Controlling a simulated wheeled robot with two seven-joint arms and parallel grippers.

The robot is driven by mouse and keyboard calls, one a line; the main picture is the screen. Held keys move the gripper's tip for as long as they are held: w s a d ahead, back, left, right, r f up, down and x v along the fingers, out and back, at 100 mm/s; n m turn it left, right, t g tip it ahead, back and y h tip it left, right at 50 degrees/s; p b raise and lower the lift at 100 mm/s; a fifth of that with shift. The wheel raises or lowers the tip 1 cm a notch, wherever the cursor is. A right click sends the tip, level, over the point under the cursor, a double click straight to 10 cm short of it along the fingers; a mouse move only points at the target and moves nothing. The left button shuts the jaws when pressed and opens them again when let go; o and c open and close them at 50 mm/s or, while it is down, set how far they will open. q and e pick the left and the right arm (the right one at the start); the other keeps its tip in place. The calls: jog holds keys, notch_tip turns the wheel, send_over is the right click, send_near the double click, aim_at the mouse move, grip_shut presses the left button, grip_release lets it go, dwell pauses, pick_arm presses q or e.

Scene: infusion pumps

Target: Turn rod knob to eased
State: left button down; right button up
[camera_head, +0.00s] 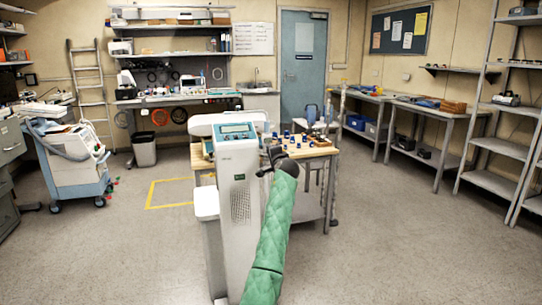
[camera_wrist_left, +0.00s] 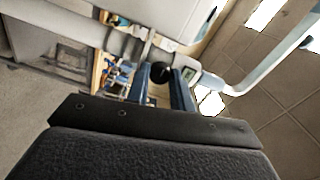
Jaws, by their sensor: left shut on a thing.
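A tall white device (camera_head: 238,190) with a blue-edged display panel stands in front of me in the head view. My left arm, in a green quilted sleeve, reaches up to its right side. My left gripper (camera_head: 271,157) is dark and sits close beside the device's upper right edge. In the left wrist view the two blue fingers of my left gripper (camera_wrist_left: 167,84) are closed around a black knob (camera_wrist_left: 160,70). The knob lies by a pale rod (camera_wrist_left: 85,32) with clamp-like fittings. The fingers hide part of the knob, and its turn angle cannot be told. My right gripper is not in view.
A wooden-topped table (camera_head: 318,152) with several small blue items stands just behind the device. A blue-and-white cart (camera_head: 75,165) is at the left. Shelving (camera_head: 505,150) and benches line the right wall. The floor on both sides is open.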

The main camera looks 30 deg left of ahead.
pick_arm(q)
jog(key=shift+f+n, duration=0.2)
jog(key=shift+n, duration=0.1)
jog(key=c, duration=1.2)
grip_release()
jog(key=shift+r, duration=0.1)
jog(key=shift+s, duration=0.1)
jog(key=v, duration=0.7)
jog(key=shift+s+d, duration=0.2)
jog(key=shift+d, duration=0.1)
